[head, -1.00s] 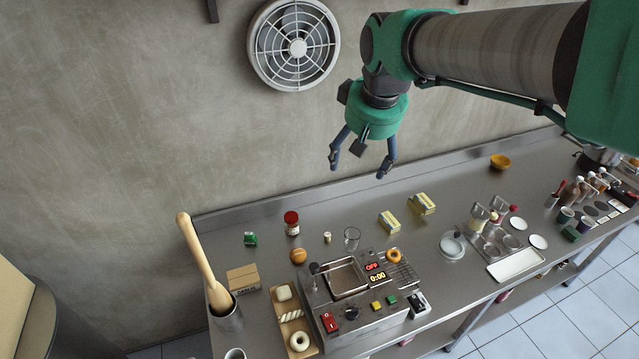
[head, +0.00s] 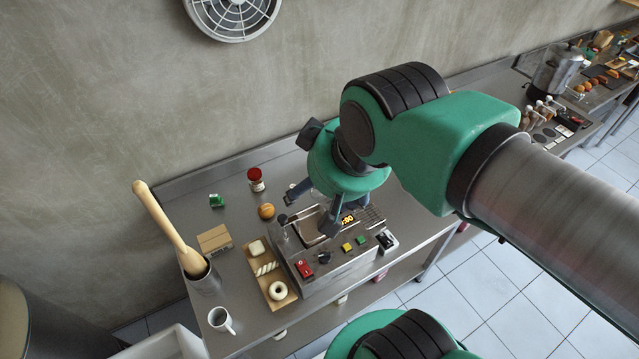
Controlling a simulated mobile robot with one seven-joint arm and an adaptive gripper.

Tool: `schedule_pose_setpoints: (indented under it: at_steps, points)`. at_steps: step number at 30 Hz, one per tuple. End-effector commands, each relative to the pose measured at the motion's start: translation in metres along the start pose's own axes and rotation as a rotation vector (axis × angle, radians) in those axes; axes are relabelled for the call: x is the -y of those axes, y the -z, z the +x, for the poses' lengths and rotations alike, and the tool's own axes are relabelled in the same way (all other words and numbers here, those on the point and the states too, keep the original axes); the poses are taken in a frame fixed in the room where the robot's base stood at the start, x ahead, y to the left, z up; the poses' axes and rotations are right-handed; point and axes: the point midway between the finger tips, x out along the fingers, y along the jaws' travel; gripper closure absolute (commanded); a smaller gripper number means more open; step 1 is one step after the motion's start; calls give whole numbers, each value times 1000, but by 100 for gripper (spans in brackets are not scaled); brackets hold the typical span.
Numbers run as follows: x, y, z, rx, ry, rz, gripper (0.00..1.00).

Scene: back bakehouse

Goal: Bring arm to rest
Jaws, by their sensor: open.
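My arm reaches in from the right of the head view, with green joints and a grey link. My gripper (head: 311,208) hangs from the green wrist over the back part of the fryer (head: 325,272). Its dark blue fingers are spread apart and I see nothing between them. One finger shows near the orange ball-shaped item (head: 266,211), the other in front of the fryer's display. I cannot tell how high the fingertips are above the fryer. The wrist and forearm hide the middle of the steel counter (head: 225,245).
A wooden board (head: 261,286) with pale dough pieces lies left of the fryer.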

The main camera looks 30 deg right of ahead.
Motion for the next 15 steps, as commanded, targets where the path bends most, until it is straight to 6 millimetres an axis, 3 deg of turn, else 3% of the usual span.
schedule_pose_setpoints:
  at_steps: [15]
  points:
    - [0, -4, 8, 0, 0, 0, 22]
